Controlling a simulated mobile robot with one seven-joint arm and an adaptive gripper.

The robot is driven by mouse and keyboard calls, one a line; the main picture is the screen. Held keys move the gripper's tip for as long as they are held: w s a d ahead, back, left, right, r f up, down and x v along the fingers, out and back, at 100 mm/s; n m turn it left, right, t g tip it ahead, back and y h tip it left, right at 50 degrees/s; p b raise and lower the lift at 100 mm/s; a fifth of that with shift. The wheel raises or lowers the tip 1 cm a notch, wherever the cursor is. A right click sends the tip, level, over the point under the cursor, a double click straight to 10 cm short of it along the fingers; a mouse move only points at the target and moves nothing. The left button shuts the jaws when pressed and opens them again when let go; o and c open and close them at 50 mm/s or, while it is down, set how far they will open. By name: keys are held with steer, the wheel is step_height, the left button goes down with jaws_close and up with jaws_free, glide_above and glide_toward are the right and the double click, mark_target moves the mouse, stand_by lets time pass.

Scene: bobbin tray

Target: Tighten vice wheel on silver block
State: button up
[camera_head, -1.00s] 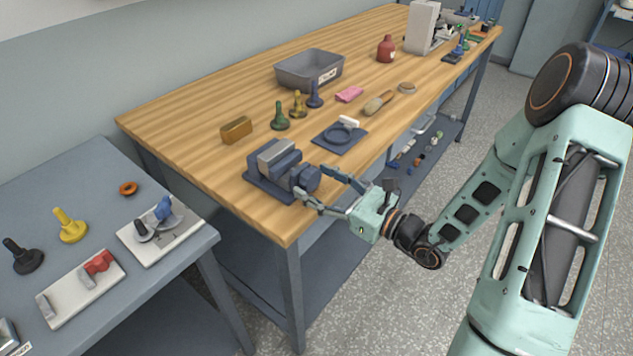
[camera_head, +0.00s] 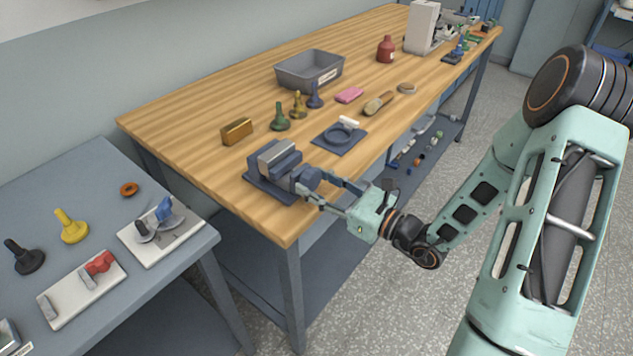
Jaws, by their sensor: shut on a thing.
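The blue-grey vice (camera_head: 262,180) stands near the front left corner of the wooden table. A silver block (camera_head: 276,154) sits between its jaws. Whether the jaws press on the block is too small to tell. The vice wheel (camera_head: 307,180) is on the vice's right side, facing my arm. My gripper (camera_head: 312,184) is shut on the wheel, one finger on its far side and one on its near side. The fingers hide part of the wheel.
A grey side table (camera_head: 100,190) with levers is at the left.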

steer(key=m+p, duration=0.3)
steer(key=m, duration=0.1)
steer(key=shift+r+p, duration=0.2)
steer(key=shift+p, duration=0.2)
steer(key=shift+s+f+m+p, duration=0.1)
steer(key=shift+f+m+p, duration=0.05)
steer(key=shift+m+p, duration=0.9)
steer(key=shift+f+m, duration=0.1)
steer(key=shift+m, duration=0.15)
steer(key=o, duration=1.2)
steer(key=shift+c, duration=0.2)
steer(key=v, duration=1.2)
